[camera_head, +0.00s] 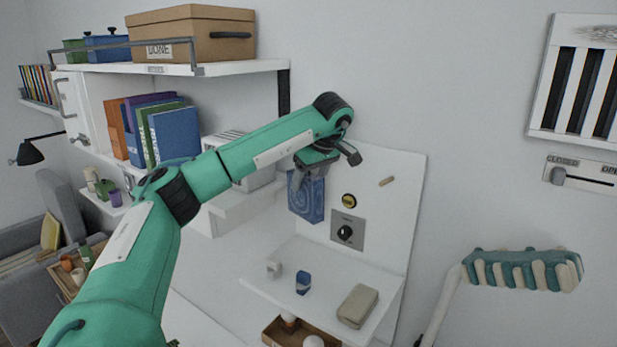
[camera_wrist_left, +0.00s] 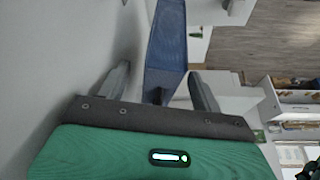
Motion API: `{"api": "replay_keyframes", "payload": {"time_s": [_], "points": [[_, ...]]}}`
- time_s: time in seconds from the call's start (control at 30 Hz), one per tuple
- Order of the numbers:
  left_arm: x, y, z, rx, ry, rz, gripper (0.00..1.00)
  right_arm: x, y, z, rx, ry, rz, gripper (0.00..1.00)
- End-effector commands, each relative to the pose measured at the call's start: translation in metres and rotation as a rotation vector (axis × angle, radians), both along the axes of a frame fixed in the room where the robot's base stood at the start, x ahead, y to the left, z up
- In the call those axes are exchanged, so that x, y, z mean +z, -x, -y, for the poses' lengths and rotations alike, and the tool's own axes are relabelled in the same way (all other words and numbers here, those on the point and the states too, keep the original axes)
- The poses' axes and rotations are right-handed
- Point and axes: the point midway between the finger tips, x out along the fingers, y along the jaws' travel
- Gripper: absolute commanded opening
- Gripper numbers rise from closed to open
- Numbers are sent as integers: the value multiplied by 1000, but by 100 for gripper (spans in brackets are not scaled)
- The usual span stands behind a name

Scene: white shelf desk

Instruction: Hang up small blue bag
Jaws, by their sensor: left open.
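The small blue bag (camera_head: 306,199) hangs against the white back panel, just below my left gripper, in the head view. In the left wrist view the blue bag (camera_wrist_left: 167,45) lies ahead, between the two fingers. My left gripper (camera_head: 318,172) is at the bag's top; its fingers (camera_wrist_left: 160,85) stand apart on either side of the bag's narrow upper end. Whether a hook or peg holds the bag is hidden by the gripper. A wooden peg (camera_head: 387,181) sticks out of the panel to the right of the bag. My right gripper does not show.
A dial (camera_head: 345,233) sits on the panel. Shelves with books (camera_head: 170,130) stand left.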

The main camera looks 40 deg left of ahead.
Motion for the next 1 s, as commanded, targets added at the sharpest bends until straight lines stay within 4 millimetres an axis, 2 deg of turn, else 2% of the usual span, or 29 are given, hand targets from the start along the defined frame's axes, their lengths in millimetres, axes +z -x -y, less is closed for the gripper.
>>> {"api": "replay_keyframes", "payload": {"time_s": [0.07, 0.23, 1.0], "points": [[-3, -1, 1, -3, 0, -5, 66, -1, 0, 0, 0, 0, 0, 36], [6, 0, 5, -4, 1, -1, 66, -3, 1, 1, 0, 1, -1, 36], [94, 12, 39, -2, -2, 8, 66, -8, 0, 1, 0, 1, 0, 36]]}}
